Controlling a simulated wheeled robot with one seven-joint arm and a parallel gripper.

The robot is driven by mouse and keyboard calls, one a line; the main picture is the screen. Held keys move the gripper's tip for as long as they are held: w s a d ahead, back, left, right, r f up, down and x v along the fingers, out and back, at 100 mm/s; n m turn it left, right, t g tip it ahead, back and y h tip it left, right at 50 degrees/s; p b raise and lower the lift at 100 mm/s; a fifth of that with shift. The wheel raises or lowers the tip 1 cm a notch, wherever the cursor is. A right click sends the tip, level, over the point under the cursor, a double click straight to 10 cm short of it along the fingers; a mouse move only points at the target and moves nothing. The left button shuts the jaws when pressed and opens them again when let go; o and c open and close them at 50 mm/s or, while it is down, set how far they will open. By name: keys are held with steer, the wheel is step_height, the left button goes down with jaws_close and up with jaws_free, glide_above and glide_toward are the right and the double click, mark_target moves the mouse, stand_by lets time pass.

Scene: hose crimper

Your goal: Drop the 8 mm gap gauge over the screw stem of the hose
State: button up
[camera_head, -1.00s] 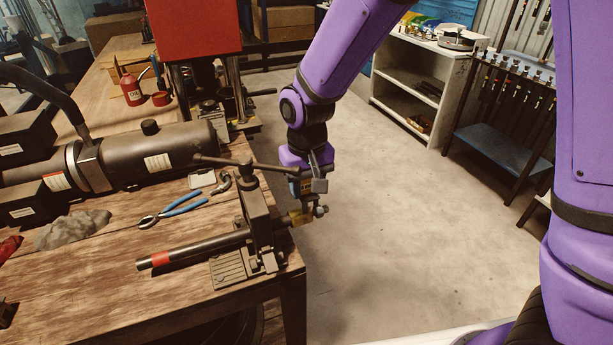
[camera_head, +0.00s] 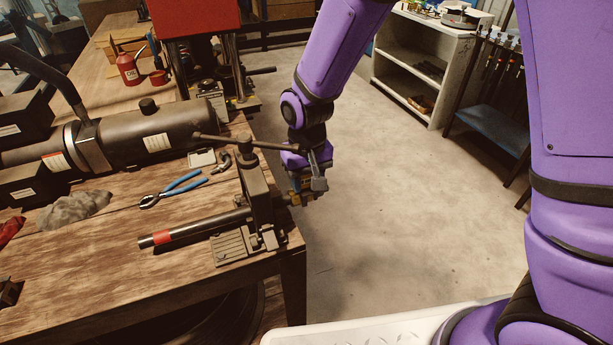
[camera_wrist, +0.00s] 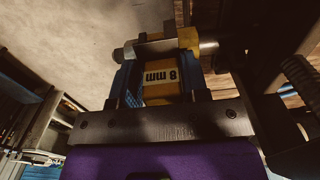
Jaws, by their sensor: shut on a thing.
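The black hose (camera_head: 198,227) with a red band lies held in the vise (camera_head: 259,200) at the bench edge. Its brass-coloured end fitting (camera_head: 281,200) sticks out to the right of the vise; the wrist view shows it as a yellow collar (camera_wrist: 188,38) with a grey nut (camera_wrist: 122,53) at the stem's left end. My gripper (camera_head: 308,190) is at the fitting, overlapping the stem. In the wrist view my gripper (camera_wrist: 160,84) is shut on the yellow 8 mm gap gauge (camera_wrist: 160,76), marked "8 MM", between blue fingers. The gauge overlaps the stem between collar and nut; whether it is seated is hidden.
The vise handle (camera_head: 272,146) reaches close to my wrist. Blue-handled pliers (camera_head: 173,189), a grey rag (camera_head: 73,209) and the large black crimper cylinder (camera_head: 158,143) are on the bench. The floor to the right is open, with a shelf (camera_head: 425,70) at the back.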

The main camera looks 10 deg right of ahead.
steer(key=shift+f, duration=0.2)
stand_by(0.6)
steer(key=o, duration=1)
